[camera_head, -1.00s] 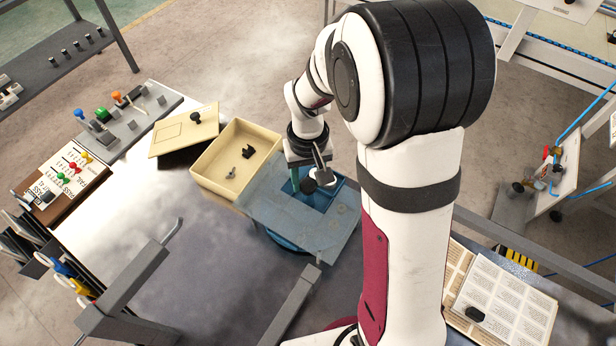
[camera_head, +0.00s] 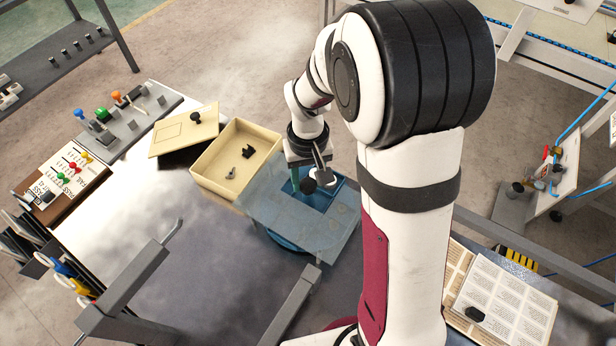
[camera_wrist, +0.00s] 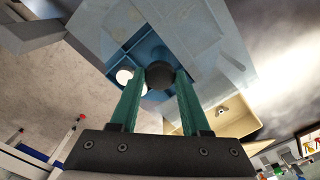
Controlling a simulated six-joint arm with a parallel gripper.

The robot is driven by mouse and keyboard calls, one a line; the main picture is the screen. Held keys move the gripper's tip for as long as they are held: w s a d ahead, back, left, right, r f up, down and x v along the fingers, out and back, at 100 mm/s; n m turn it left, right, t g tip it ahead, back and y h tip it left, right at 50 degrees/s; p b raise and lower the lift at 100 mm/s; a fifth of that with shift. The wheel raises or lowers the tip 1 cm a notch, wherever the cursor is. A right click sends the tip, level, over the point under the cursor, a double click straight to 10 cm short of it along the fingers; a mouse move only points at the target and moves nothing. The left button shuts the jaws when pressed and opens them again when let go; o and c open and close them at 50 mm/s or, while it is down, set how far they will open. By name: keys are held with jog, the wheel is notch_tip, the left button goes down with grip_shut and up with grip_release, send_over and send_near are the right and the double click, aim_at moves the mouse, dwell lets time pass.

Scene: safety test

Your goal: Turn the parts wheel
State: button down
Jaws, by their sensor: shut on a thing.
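The parts wheel (camera_head: 286,241) is a blue round base under a pale blue translucent square cover (camera_head: 270,205). An opening in the cover shows blue compartment walls, and a white round piece (camera_wrist: 124,76) shows there in the wrist view. A black round knob (camera_head: 308,186) stands at the opening; it also shows in the wrist view (camera_wrist: 160,72). My gripper (camera_wrist: 160,80) has green fingers on both sides of this knob and is shut on it.
A cream open box (camera_head: 208,176) with small dark parts stands left of the wheel, beside a cream lid (camera_head: 178,136) with a black knob. The table's front middle (camera_head: 190,260) is clear.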

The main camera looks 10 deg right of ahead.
jog(key=shift+m, duration=9.1)
jog(key=shift+c, duration=1.9)
grip_release()
